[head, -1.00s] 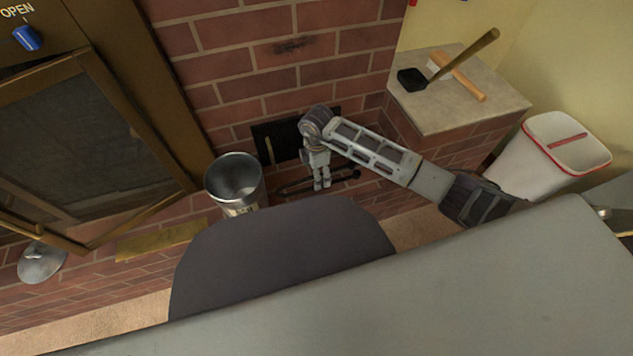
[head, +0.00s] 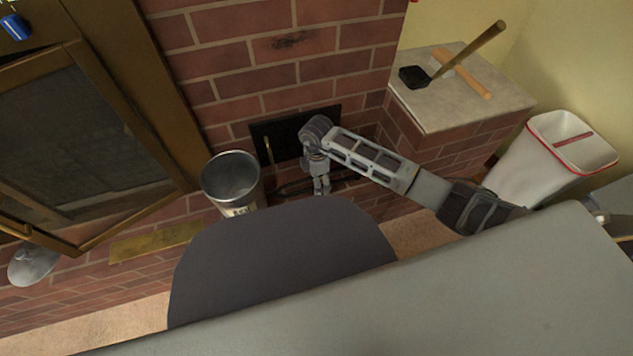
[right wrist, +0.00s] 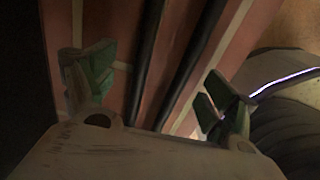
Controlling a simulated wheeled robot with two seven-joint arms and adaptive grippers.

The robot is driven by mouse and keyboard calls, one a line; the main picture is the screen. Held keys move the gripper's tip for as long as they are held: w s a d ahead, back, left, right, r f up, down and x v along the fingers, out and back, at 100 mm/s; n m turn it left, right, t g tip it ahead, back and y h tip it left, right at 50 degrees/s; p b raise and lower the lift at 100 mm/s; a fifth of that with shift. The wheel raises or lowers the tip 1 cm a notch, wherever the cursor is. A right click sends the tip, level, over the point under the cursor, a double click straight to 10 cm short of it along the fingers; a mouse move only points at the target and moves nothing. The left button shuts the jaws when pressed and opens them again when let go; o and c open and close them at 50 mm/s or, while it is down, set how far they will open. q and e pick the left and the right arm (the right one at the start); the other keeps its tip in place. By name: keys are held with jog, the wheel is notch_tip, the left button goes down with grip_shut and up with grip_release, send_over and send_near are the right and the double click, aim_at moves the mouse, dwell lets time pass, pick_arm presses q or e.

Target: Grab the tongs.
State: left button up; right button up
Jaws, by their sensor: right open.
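The dark tongs (head: 290,189) lie on the brick ledge in front of the dark opening in the wall, in the head view. In the right wrist view they show as two long dark bars (right wrist: 146,55) running between my fingers. My right gripper (head: 321,188) points down over the tongs, with its fingers (right wrist: 155,88) spread on either side of the bars. It is open and holds nothing. Contact between fingers and tongs cannot be told. The lower ends of the bars are hidden behind the gripper body. My left gripper is not in view.
A metal bucket (head: 232,178) stands just left of the tongs. A dark opening (head: 291,134) in the brick wall (head: 240,50) is behind them.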

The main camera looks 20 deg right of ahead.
jog(key=shift+c, duration=0.5)
jog(key=c, duration=1.2)
jog(key=shift+c, duration=0.5)
jog(key=shift+r, duration=0.15)
